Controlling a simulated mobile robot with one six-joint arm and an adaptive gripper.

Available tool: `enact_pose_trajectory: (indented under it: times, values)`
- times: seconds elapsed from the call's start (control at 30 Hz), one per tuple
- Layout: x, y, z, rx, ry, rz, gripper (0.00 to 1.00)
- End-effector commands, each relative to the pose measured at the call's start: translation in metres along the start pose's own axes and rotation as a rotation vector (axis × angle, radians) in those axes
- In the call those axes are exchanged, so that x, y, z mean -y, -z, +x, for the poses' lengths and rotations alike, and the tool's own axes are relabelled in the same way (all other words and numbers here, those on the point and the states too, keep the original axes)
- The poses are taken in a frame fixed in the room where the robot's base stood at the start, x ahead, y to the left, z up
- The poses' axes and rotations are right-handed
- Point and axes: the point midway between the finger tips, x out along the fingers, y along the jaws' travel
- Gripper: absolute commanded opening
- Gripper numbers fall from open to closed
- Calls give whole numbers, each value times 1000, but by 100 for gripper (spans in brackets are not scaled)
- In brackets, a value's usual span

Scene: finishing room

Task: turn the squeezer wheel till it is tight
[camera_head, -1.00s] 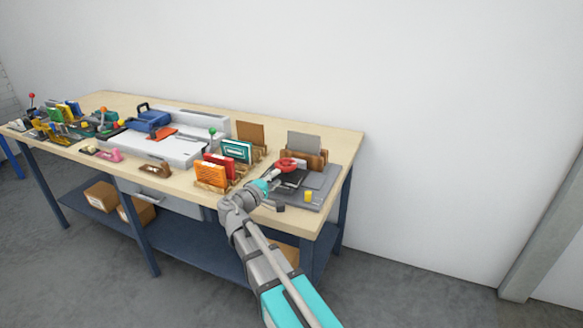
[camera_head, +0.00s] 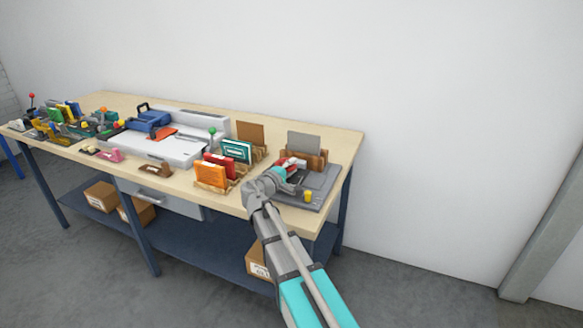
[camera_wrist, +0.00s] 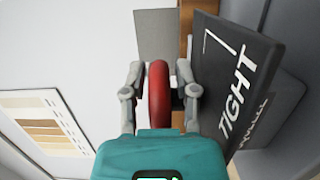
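The squeezer's red wheel is mostly hidden behind my gripper (camera_head: 284,171) in the head view. In the wrist view the red wheel (camera_wrist: 158,100) is seen edge-on between the two grey fingers of my gripper (camera_wrist: 158,78). The fingers straddle the rim, with a narrow gap on each side, so my gripper looks open around it. A dark panel (camera_wrist: 222,75) marked "TIGHT" with a white line lies just right of the fingers in the wrist view. The squeezer's grey base (camera_head: 319,182) sits at the right end of the bench.
The wooden bench (camera_head: 180,185) stands against a white wall. A wooden rack (camera_head: 316,158) with a grey sheet stands behind the squeezer. Racks with orange (camera_head: 210,175) and teal (camera_head: 236,151) items stand to the left. A yellow piece (camera_head: 308,196) is near the base's front.

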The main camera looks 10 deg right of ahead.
Motion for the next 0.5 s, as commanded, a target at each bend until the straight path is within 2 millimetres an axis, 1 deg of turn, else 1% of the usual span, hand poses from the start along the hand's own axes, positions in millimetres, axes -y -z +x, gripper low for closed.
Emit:
enact_pose_trajectory:
  times: [0.07,0.27,0.3,0.5]
  values:
    - [0,0,0,0,0,0,39]
    - [0,0,0,0,0,0,3]
    - [0,0,0,0,0,0,0]
    - [0,0,0,0,0,0,0]
